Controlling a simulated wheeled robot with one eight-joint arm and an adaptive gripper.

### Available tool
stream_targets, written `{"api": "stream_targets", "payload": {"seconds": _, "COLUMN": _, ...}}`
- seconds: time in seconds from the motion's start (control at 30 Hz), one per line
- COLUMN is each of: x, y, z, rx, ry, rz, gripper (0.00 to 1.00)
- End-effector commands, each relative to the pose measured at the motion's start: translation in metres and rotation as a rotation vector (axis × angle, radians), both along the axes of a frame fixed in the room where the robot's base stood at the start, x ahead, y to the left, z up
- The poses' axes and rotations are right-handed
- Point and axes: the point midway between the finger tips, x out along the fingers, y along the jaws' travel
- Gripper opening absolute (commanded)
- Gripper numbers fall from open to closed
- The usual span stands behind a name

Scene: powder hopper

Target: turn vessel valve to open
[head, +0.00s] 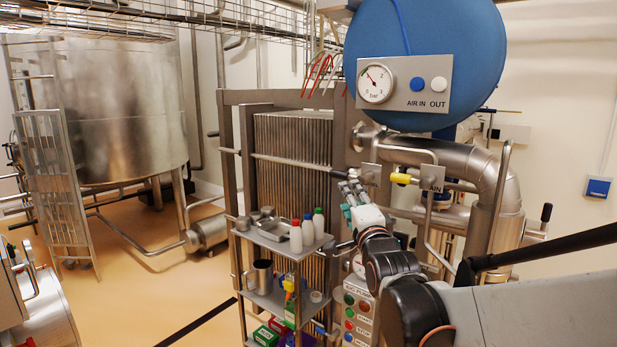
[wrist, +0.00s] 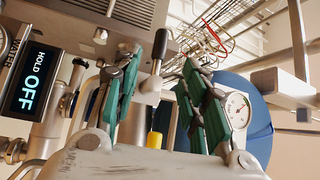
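No readable label marks the vessel valve. A lever with a black grip (head: 338,174) lies beside a metal plate, below the blue vessel (head: 425,60). A yellow-handled valve (head: 402,178) is to its right. My gripper (head: 347,188) is close to the black grip, slightly below it. In the wrist view my gripper (wrist: 160,58) has its teal-padded fingers spread apart with nothing clasped. A black grip on a silver stem (wrist: 160,46) shows between the fingertips; contact cannot be told. A yellow handle (wrist: 154,140) shows lower between the fingers. The valve body is partly hidden.
A gauge panel (head: 404,83) sits on the vessel above the gripper. Thick steel pipes (head: 460,160) stand at right. A shelf with bottles (head: 285,240) is below left. In the wrist view a display reading HOLD OFF (wrist: 33,82) is at left.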

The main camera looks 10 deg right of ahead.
Motion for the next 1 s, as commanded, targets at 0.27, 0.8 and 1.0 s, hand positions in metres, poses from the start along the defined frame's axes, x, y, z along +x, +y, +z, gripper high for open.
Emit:
{"api": "stream_targets", "payload": {"seconds": 0.27, "x": 0.032, "y": 0.000, "z": 0.006, "rx": 0.004, "ry": -0.003, "rz": 0.001, "gripper": 0.40}}
{"api": "stream_targets", "payload": {"seconds": 0.8, "x": 0.124, "y": 0.002, "z": 0.020, "rx": 0.002, "ry": -0.001, "rz": 0.000, "gripper": 0.40}}
{"api": "stream_targets", "payload": {"seconds": 1.0, "x": 0.134, "y": 0.002, "z": 0.022, "rx": 0.002, "ry": -0.001, "rz": 0.000, "gripper": 0.40}}
